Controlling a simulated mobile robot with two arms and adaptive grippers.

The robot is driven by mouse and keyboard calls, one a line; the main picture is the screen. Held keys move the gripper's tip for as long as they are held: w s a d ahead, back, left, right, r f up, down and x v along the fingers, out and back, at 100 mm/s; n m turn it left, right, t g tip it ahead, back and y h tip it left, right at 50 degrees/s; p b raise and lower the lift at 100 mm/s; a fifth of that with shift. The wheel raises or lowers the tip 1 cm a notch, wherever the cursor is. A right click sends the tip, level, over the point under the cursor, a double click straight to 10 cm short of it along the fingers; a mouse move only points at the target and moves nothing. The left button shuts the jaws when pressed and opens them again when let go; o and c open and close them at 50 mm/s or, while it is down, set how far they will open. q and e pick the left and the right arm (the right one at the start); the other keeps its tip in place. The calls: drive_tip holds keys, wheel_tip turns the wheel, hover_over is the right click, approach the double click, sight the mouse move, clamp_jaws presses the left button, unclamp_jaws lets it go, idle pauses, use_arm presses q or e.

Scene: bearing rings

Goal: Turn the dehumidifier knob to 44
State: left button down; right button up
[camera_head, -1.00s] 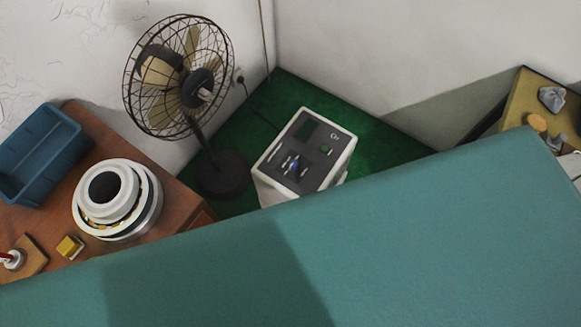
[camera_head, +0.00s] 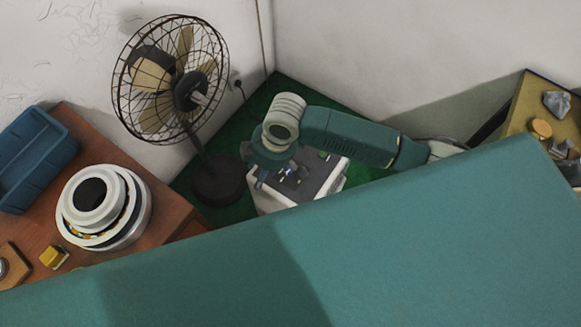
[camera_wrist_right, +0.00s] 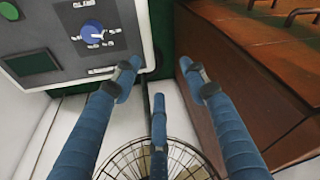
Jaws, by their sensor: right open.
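The dehumidifier (camera_head: 330,178) is a white box with a dark control panel, standing on the green floor; my right arm covers part of it. Its blue round knob (camera_head: 286,170) shows beside my fingers. In the right wrist view the knob (camera_wrist_right: 93,33) has a white pointer and white markings around it; the numbers are too blurred to read. My right gripper (camera_head: 270,178) hangs over the panel's left side. In the wrist view the right gripper (camera_wrist_right: 159,76) has its blue fingers spread and empty, with the knob above and left of the fingertips. My left gripper is not in view.
A caged fan (camera_head: 175,85) stands close left of the dehumidifier. A brown table (camera_head: 170,215) holds a blue bin (camera_head: 32,160) and a large bearing ring (camera_head: 105,205). A yellow-topped table (camera_head: 518,110) is at the right. A dark green panel (camera_wrist_right: 33,63) lies left of the knob.

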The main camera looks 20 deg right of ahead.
sight(291, 169)
drive_tip(key=w+d+r+n+g+h, duration=0.1)
drive_tip(key=w+d+h, duration=0.2)
drive_tip(key=d, duration=0.6)
wheel_tip(291, 169, down, 10)
drive_tip(key=shift+s+f+b, duration=0.1)
drive_tip(key=shift+b, duration=0.3)
clamp_jaws()
